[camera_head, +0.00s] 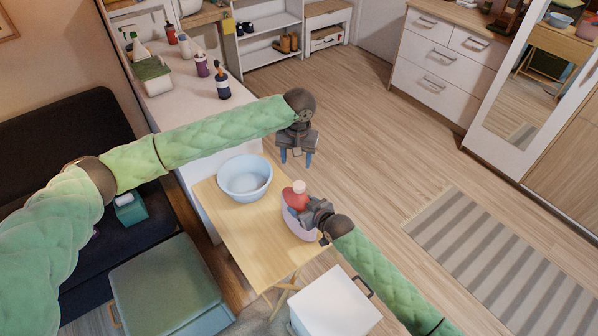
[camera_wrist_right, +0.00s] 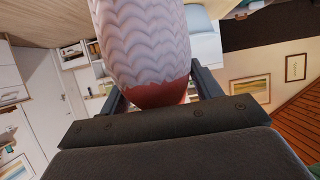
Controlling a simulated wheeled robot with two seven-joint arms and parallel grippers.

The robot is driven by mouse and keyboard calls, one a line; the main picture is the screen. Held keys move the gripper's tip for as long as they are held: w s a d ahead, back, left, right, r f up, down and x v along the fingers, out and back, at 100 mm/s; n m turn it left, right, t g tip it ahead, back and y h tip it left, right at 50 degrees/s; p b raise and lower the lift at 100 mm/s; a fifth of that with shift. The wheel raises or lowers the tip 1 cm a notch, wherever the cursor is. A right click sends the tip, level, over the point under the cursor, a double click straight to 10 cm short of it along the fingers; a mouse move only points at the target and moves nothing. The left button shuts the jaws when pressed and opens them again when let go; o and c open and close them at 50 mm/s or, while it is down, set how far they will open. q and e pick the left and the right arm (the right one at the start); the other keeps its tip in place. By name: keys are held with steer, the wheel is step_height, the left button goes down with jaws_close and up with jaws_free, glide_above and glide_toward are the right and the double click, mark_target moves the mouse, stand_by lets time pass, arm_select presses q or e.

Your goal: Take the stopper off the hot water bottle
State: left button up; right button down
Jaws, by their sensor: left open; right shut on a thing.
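The hot water bottle (camera_head: 299,224) stands on the small wooden table at its right edge, in a pinkish knitted cover. Its red neck (camera_head: 295,197) shows above the cover, with a pale stopper (camera_head: 299,186) on top. In the right wrist view the patterned cover (camera_wrist_right: 143,40) and a red part (camera_wrist_right: 158,94) sit between the fingers. My right gripper (camera_head: 302,213) is shut on the bottle from the right. My left gripper (camera_head: 297,159) is open and empty, pointing down beyond the table's far right side, above and behind the bottle. The stopper is hidden in the wrist view.
A light blue basin (camera_head: 245,178) stands on the wooden table (camera_head: 258,250) left of the bottle. A white counter (camera_head: 183,106) with several bottles lies behind. A white cabinet (camera_head: 334,303) is in front, a green-topped box (camera_head: 165,284) front left.

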mark_target(299, 185)
arm_select(q)
steer(key=m, duration=1)
steer(key=shift+s+f, duration=0.3)
steer(key=shift+f, duration=0.1)
steer(key=m, duration=0.6)
steer(key=shift+s+f, duration=0.2)
steer(key=shift+f, duration=0.05)
steer(key=m, duration=0.4)
steer(key=shift+s+d+f, duration=0.1)
steer(key=shift+d+f, duration=0.05)
steer(key=m, duration=0.4)
steer(key=shift+m, duration=0.3)
steer(key=m, duration=0.5)
steer(key=shift+s+d, duration=0.1)
steer(key=shift+d, duration=0.05)
steer(key=m, duration=0.4)
steer(key=shift+d+m, duration=0.1)
steer(key=shift+m, duration=0.3)
steer(key=m, duration=0.5)
steer(key=shift+f, duration=4.05)
